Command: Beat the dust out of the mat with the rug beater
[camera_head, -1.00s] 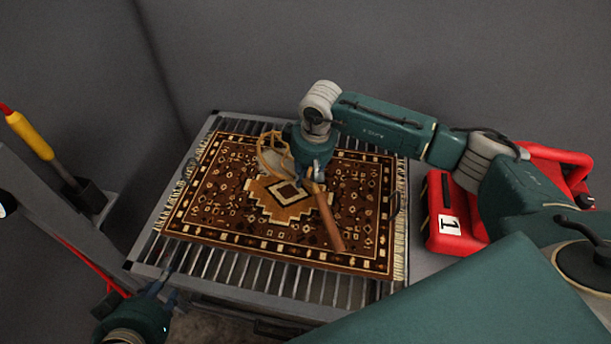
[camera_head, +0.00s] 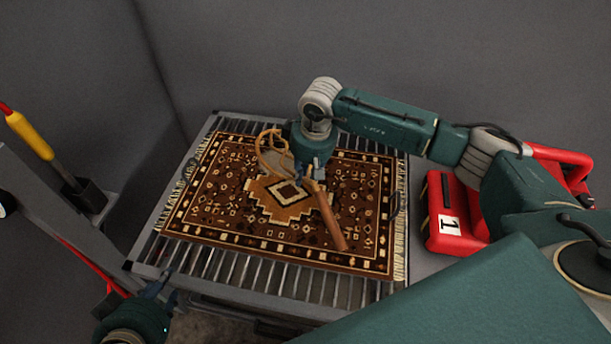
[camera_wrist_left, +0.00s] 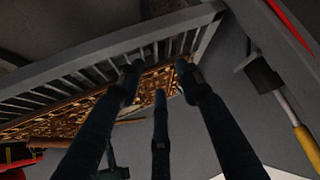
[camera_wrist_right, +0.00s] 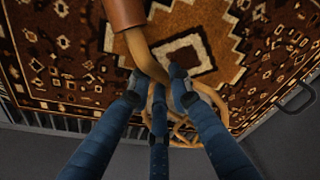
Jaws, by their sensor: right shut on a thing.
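The patterned brown mat (camera_head: 220,205) lies flat on a slatted grey rack (camera_head: 205,262); it fills much of the right wrist view (camera_wrist_right: 265,60). My right gripper (camera_head: 312,180) is over the mat's middle, shut on the rug beater. The beater's brown handle (camera_head: 330,220) points toward the front right and its looped cane head (camera_head: 268,150) toward the back left. In the right wrist view the fingers close around the cane neck (camera_wrist_right: 148,58). Whether the head touches the mat is unclear. My left gripper (camera_head: 163,292) is open and empty at the rack's front left corner.
A red case (camera_head: 440,225) marked 1 stands right of the rack. A yellow-handled tool (camera_head: 32,137) stands in a dark holder (camera_head: 85,195) at the left. Grey walls close off the back and left.

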